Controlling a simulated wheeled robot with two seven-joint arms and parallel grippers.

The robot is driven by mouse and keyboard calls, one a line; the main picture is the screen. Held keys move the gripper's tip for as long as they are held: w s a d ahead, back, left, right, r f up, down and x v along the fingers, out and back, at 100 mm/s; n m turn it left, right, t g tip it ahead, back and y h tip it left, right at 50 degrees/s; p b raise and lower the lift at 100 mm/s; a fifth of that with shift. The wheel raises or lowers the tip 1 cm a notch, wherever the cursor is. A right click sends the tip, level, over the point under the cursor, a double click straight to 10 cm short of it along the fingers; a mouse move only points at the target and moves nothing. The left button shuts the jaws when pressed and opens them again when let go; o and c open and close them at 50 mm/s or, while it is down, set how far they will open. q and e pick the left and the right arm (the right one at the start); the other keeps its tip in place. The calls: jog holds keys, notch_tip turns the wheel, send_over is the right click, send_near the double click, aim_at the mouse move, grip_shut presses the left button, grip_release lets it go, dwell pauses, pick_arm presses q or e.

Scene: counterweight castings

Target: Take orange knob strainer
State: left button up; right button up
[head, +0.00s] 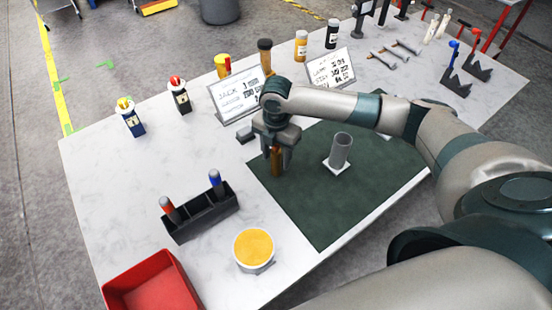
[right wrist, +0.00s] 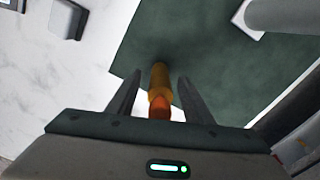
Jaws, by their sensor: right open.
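An upright orange-brown cylinder with an orange-red knob, apparently the orange knob strainer, stands at the left part of the dark green mat (head: 320,205). The strainer (head: 276,163) is between the fingers of my right gripper (head: 277,157), which points down over it. In the right wrist view the strainer (right wrist: 159,84) lies between the two open fingers (right wrist: 158,80), with a gap on each side. The jaws are open and not closed on it. My left gripper is not in view.
A grey tube (head: 341,150) on a white base stands right of the gripper. A black rack (head: 203,213) holds a red-topped and a blue-topped piece. A white tub with yellow contents (head: 254,266) and a red bin (head: 152,283) are at the front. Sign cards (head: 238,94) stand behind.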

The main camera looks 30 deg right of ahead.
aim_at(276, 149)
dwell(0.3)
jog(key=c, duration=1.2)
jog(key=shift+o, duration=0.2)
jog(key=shift+r, duration=0.15)
jog(key=shift+r+b, duration=0.5)
jog(key=shift+r, duration=0.05)
notch_tip(276, 149, up, 2)
jog(key=shift+r+b, duration=0.2)
jog(key=shift+b, duration=0.5)
jog(key=s+d+r+b, duration=0.1)
jog(key=d+r+b, duration=0.1)
jog(key=d, duration=0.3)
jog(key=d+r+b, duration=0.2)
jog(key=d+r, duration=0.3)
jog(key=d, duration=0.1)
jog(key=shift+s+d+r, duration=0.15)
jog(key=shift+s+d, duration=0.15)
jog(key=shift+s, duration=0.05)
